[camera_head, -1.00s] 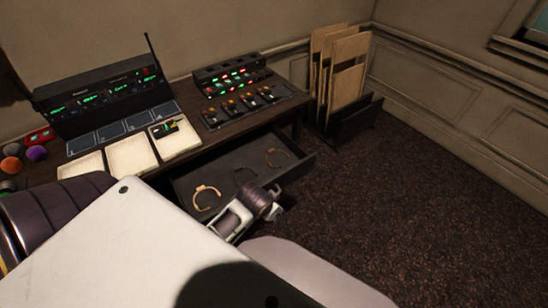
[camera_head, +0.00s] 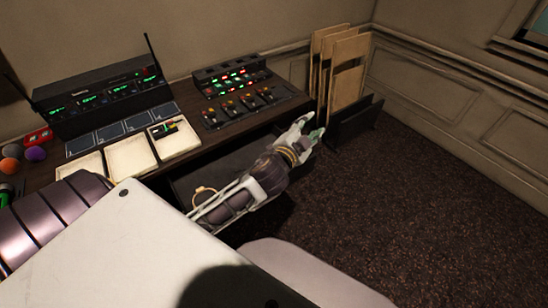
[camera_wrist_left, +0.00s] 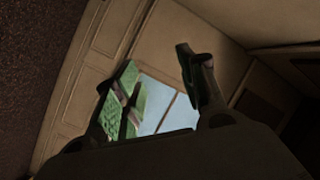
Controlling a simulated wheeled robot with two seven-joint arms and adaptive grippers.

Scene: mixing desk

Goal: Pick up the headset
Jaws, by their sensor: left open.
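The open drawer (camera_head: 183,187) under the desk holds a tan headset (camera_head: 204,191), partly covered by my left arm. The other headsets in the drawer, dark and brown ones, are hidden behind that arm now. My left gripper (camera_head: 314,127) is open and empty, raised above the drawer's right end, away from the tan headset. In the left wrist view its green-padded fingers (camera_wrist_left: 158,74) stand apart, with only wall and window beyond them. My right gripper is not in view.
The desk carries a black console with an antenna (camera_head: 100,97), a mixer (camera_head: 240,92) and pale trays (camera_head: 131,157). Colored balls (camera_head: 12,151) sit at the left. A rack of brown boards (camera_head: 345,80) stands right of the desk. The carpet (camera_head: 400,190) is clear.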

